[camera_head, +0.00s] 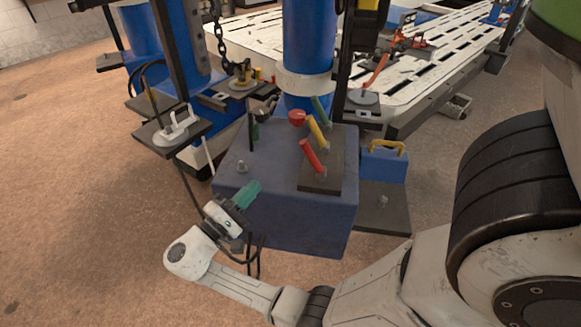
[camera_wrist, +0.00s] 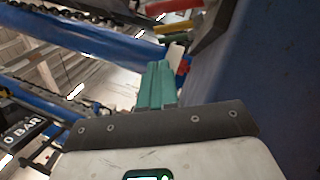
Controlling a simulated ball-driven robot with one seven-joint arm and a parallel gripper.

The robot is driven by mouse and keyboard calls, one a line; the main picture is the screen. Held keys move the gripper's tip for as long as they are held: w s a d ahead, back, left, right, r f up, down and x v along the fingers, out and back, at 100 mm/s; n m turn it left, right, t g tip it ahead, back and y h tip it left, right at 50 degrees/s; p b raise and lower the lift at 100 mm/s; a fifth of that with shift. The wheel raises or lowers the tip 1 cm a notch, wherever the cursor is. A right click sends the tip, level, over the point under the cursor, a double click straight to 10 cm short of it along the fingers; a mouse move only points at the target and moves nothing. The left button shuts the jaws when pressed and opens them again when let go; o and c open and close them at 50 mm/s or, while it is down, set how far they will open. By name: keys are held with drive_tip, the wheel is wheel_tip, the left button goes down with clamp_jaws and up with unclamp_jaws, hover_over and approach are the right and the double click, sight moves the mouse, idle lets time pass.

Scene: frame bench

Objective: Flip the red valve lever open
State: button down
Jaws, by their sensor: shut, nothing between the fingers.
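The red valve lever (camera_head: 311,156) is the nearest of three coloured levers on a dark plate on top of the blue box. It leans up and to the left in the head view. In the wrist view a red bar at the top edge (camera_wrist: 172,5) looks like this lever, partly cut off. My gripper (camera_head: 248,193) has teal fingers, shut and empty. It is at the box's near left side, left of and lower than the red lever in the picture, and apart from it. The fingers also show in the wrist view (camera_wrist: 157,85).
The yellow lever (camera_head: 317,133) and green lever (camera_head: 319,110) stand behind the red one. A red knob (camera_head: 297,117) is beside them. The blue box (camera_head: 300,222) fills the space below. A blue case with a yellow handle (camera_head: 384,166) stands at right. Open floor lies left.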

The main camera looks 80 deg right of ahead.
sight(313, 159)
drive_tip(key=shift+w, duration=0.1)
drive_tip(key=x, duration=1)
drive_tip(key=shift+r, duration=0.1)
drive_tip(key=shift+s+d+r+p, duration=0.15)
drive_tip(key=shift+s+r, duration=0.15)
drive_tip(key=shift+s, duration=0.25)
drive_tip(key=shift+s+d+r+p, duration=0.2)
drive_tip(key=shift+s+r, duration=0.1)
drive_tip(key=shift+s, duration=0.3)
drive_tip(key=shift+s+d+r+p, duration=0.15)
drive_tip(key=shift+s+r, duration=0.15)
drive_tip(key=shift+s, duration=0.25)
drive_tip(key=shift+r, duration=0.1)
